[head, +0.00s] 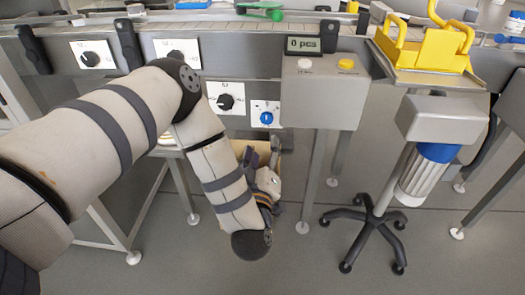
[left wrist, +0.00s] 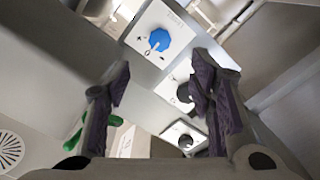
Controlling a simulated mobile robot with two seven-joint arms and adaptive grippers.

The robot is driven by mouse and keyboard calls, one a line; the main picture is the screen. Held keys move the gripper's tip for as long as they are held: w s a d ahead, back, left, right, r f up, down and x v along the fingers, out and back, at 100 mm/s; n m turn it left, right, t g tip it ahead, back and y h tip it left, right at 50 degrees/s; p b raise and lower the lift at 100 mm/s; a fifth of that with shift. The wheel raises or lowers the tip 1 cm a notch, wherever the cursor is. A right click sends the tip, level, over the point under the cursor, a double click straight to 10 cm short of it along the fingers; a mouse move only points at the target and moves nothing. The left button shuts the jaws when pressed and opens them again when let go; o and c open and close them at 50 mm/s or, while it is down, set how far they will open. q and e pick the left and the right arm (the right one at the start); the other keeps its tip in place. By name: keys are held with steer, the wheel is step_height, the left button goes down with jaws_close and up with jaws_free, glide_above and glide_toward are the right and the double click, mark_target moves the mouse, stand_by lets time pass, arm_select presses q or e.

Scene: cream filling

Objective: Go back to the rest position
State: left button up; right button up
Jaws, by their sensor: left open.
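My left arm comes in from the left and bends down in front of the grey machine (head: 320,103). My left gripper (head: 272,158) is open, just below the small panel with the blue knob (head: 267,118). In the left wrist view, the two purple-grey fingers of the left gripper (left wrist: 160,85) stand wide apart with nothing held between them. The blue knob (left wrist: 158,40) shows beyond the fingertips there, apart from them. Black dials also show in that view. In the head view, the arm partly hides the machine's front. My right gripper is not in view.
A counter display (head: 303,45) reads "0 pcs" above white and yellow buttons. A stand with a wheeled base (head: 365,220) and a yellow-handled top (head: 430,50) is at right. Table legs stand below the machine. Grey floor (head: 290,270) is open in front.

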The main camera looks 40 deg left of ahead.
arm_select(q)
steer(key=s+d+f+m+g+h+p, duration=0.35)
steer(key=s+d+f+m+h, duration=0.2)
steer(key=s, duration=0.35)
steer(key=s+d+f+m+g+h+p, duration=0.35)
steer(key=s+d+f+g, duration=0.2)
steer(key=s, duration=0.45)
steer(key=s+a+r+m+g+p, duration=0.1)
steer(key=s+g, duration=0.3)
steer(key=s, duration=0.8)
steer(key=s+a+r+m+g+p, duration=0.1)
steer(key=s+g, duration=0.4)
steer(key=s, duration=0.7)
steer(key=a+r+m, duration=0.1)
steer(key=m, duration=0.1)
steer(key=shift+s+m, duration=0.3)
steer(key=shift+m, duration=0.1)
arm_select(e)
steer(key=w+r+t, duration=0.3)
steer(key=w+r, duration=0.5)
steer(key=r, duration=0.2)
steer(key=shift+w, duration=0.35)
arm_select(q)
steer(key=shift+w+f, duration=0.1)
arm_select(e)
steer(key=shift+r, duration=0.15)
